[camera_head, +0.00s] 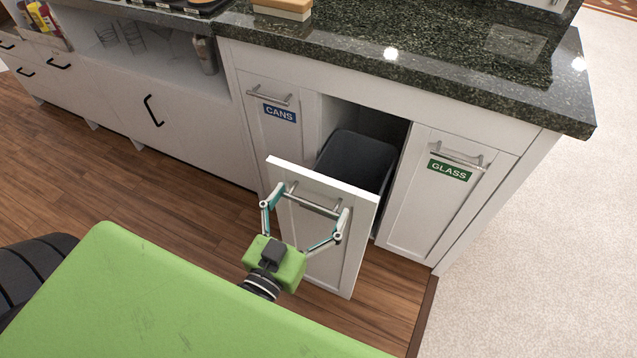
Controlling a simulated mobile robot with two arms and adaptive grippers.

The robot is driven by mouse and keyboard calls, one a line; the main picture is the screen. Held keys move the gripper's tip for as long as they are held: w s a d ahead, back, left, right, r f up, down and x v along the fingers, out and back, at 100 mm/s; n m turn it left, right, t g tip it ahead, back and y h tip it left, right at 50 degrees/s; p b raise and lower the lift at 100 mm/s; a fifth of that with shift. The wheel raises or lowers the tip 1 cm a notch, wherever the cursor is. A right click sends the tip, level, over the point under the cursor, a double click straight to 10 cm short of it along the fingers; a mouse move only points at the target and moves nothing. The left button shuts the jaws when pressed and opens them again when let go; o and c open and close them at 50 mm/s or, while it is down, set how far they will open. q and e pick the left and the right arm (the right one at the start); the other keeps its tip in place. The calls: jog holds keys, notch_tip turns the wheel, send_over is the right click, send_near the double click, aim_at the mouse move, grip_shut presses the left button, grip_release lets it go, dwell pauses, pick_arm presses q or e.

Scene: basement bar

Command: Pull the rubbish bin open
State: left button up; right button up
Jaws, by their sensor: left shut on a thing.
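The middle pull-out front (333,250) of the white cabinet stands out from its opening. Behind it a dark grey rubbish bin (357,157) shows, partly inside the cabinet under the counter. The front has a metal bar handle (314,206) near its top. My left gripper (312,208) is shut on this handle, with its fingers at the two ends of the bar. The bin's lower part is hidden by the front. My right gripper is not in view.
Shut fronts marked CANS (279,114) and GLASS (449,171) flank the opening. A dark granite counter (400,60) overhangs them. Wooden floor (150,190) lies in front of the cabinets; a pale carpet (540,260) is at the right.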

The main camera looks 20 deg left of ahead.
pick_arm(q)
jog(key=shift+s, duration=0.45)
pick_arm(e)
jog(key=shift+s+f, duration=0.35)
pick_arm(q)
jog(key=o, duration=1.4)
jog(key=shift+s, duration=0.15)
jog(key=shift+s+f, duration=0.1)
jog(key=shift+s, duration=0.3)
jog(key=s, duration=1.1)
jog(key=shift+a, duration=0.25)
jog(key=shift+w, duration=0.1)
